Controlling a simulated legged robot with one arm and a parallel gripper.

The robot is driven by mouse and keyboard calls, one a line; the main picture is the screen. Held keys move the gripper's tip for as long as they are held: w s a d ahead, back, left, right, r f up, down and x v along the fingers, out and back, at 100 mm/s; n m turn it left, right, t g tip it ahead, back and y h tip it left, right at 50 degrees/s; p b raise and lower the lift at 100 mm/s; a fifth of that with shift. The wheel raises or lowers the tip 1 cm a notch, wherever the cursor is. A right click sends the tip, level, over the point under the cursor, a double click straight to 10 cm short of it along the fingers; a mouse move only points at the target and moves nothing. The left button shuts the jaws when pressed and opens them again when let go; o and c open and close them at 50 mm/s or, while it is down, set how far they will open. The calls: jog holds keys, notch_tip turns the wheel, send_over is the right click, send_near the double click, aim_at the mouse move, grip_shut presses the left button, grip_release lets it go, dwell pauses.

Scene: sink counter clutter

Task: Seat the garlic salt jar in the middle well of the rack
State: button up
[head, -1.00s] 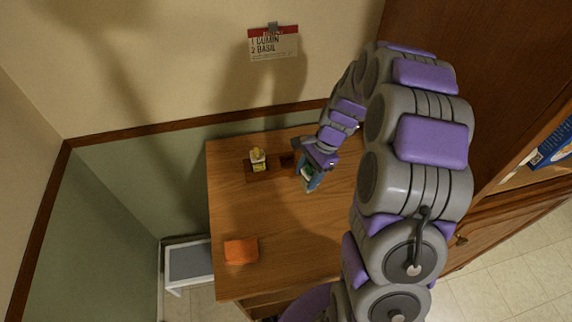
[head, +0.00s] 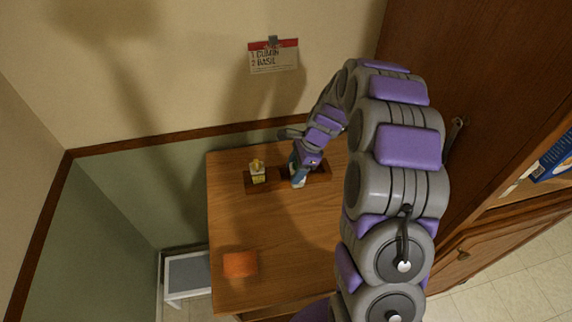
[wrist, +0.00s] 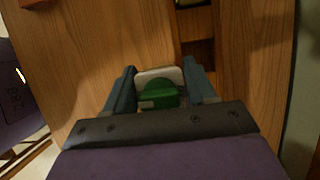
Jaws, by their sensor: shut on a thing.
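My gripper (wrist: 160,82) is shut on a jar with a green lid (wrist: 158,96) and a pale body, held between its two fingers in the wrist view. No label naming it garlic salt is readable. In the head view my gripper (head: 298,180) is at the dark wooden rack (head: 262,186) and hides most of the jar and the rack's middle. A yellow-topped jar (head: 257,172) stands in the rack's left part. In the wrist view part of the rack (wrist: 198,55) shows beyond the fingers, with a dark well. I cannot tell whether the held jar touches the rack.
An orange block-like thing (head: 240,264) lies near the table's front left. The wooden table top (head: 285,235) is otherwise clear in front of the rack. A tall wooden cabinet (head: 480,70) stands at right.

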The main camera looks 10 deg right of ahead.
jog(key=w+a, duration=0.2)
jog(key=w, duration=0.4)
jog(key=shift+f, duration=0.3)
jog(key=shift+s+d+f+b, duration=0.1)
jog(key=shift+f+b, duration=0.1)
jog(key=shift+f, duration=0.4)
jog(key=shift+s+f+b, duration=0.15)
jog(key=shift+f+b, duration=0.05)
jog(key=shift+f, duration=0.4)
jog(key=shift+s+d+f+b, duration=0.1)
jog(key=shift+f+b, duration=0.1)
jog(key=shift+f, duration=0.4)
grip_shut()
jog(key=o, duration=1.2)
grip_release()
